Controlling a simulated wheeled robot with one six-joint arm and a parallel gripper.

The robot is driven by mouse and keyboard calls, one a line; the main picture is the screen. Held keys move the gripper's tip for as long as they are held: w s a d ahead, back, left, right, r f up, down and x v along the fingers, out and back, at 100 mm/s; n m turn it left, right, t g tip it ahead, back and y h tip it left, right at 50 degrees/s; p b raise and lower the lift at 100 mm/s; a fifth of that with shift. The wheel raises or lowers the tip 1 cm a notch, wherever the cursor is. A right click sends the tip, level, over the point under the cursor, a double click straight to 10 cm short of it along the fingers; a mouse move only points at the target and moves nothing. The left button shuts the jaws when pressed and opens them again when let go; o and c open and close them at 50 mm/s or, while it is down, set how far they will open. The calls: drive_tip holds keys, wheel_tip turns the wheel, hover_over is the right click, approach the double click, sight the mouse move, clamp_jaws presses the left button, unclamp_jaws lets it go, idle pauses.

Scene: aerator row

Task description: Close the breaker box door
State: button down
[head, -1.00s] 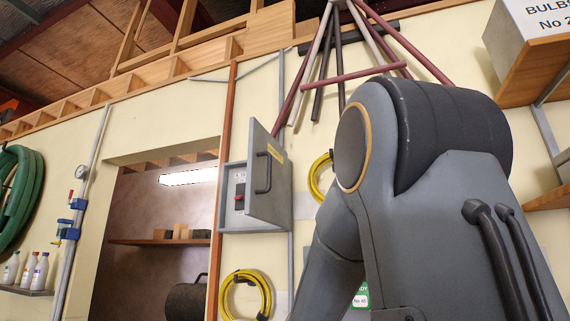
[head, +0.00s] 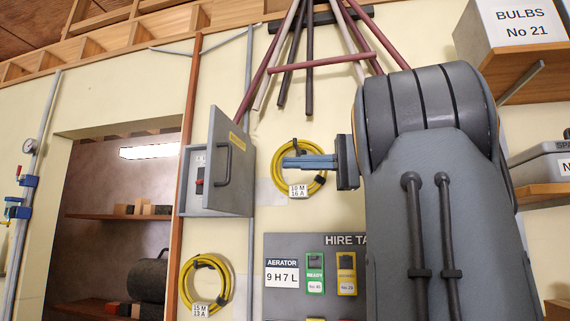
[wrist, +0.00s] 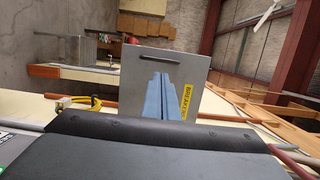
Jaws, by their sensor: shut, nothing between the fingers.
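A coiled yellow cable (head: 322,184) hangs behind my gripper, and another (head: 184,284) hangs below the box. A grey tag board (head: 330,246) is below right. Poles (head: 309,75) hang above. An open alcove (head: 90,181) lies left of the box.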

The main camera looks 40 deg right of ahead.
drive_tip(key=p, duration=0.3)
approach(227, 182)
drive_tip(key=w+a+r, duration=0.3)
drive_tip(key=r, duration=0.2)
drive_tip(key=shift+w+a+f+p, duration=0.2)
drive_tip(key=shift+w+a+p, duration=0.1)
drive_tip(key=shift+w+a, duration=0.25)
drive_tip(key=shift+w, duration=0.15)
